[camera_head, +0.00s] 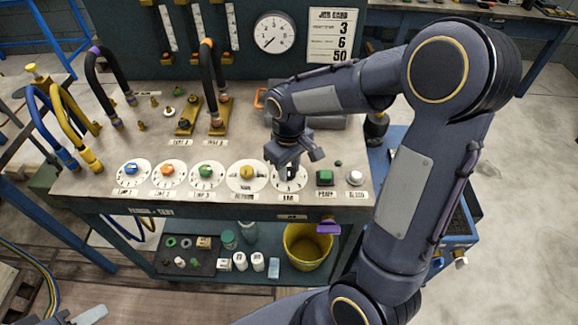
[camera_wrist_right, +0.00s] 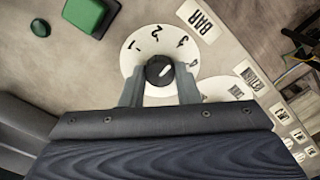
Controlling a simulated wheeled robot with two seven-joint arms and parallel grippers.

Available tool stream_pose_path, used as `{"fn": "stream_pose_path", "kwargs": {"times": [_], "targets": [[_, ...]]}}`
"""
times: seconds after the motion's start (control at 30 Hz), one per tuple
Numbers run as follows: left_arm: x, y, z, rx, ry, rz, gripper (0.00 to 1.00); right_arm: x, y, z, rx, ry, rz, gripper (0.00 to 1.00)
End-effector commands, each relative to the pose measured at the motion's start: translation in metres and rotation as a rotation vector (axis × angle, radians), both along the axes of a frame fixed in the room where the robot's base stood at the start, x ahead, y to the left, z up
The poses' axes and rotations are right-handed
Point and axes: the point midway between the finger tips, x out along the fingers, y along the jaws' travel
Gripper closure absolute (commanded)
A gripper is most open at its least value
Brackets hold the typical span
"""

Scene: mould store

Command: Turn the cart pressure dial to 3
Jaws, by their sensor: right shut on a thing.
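The pressure dial is a white disc with printed numbers and a black knob, above the BAR label on the cart top. In the head view the dial face (camera_head: 279,184) is partly covered by my right gripper (camera_head: 289,172). In the right wrist view the black knob (camera_wrist_right: 159,69) sits between the fingertips of my right gripper (camera_wrist_right: 159,88), which is shut on it. The numbers 1 to 4 show around the dial face (camera_wrist_right: 138,60). The knob's white mark points right and slightly up, on the side of 3 and 4. My left gripper (camera_head: 80,316) barely shows at the bottom left edge.
Several other dials with coloured knobs (camera_head: 246,172) stand in a row to the left. A green button (camera_head: 324,177) and a white knob (camera_head: 355,177) are close on the right. Hoses (camera_head: 207,75) rise behind. A round gauge (camera_head: 274,33) and a job card (camera_head: 333,36) hang on the back panel.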

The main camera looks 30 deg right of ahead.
Motion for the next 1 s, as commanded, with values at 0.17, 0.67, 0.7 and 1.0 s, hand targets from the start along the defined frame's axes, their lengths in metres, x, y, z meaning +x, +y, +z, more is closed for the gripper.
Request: {"fn": "stream_pose_path", "kwargs": {"times": [0.17, 0.67, 0.7, 1.0], "targets": [[0.0, 0.0, 0.0, 0.0, 0.0, 0.0, 0.64, 0.0, 0.0, 0.001, -0.001, -0.001, 0.001, 0.69], [0.0, 0.0, 0.001, 0.0, 0.0, 0.0, 0.64, 0.001, 0.0, 0.006, -0.001, -0.002, 0.001, 0.5], [0.0, 0.0, 0.001, 0.0, 0.0, 0.0, 0.64, 0.001, 0.0, 0.01, 0.0, -0.003, 0.001, 0.5], [0.0, 0.0, 0.005, 0.0, 0.0, 0.0, 0.64, 0.001, 0.0, 0.06, 0.0, -0.005, 0.001, 0.5]]}}
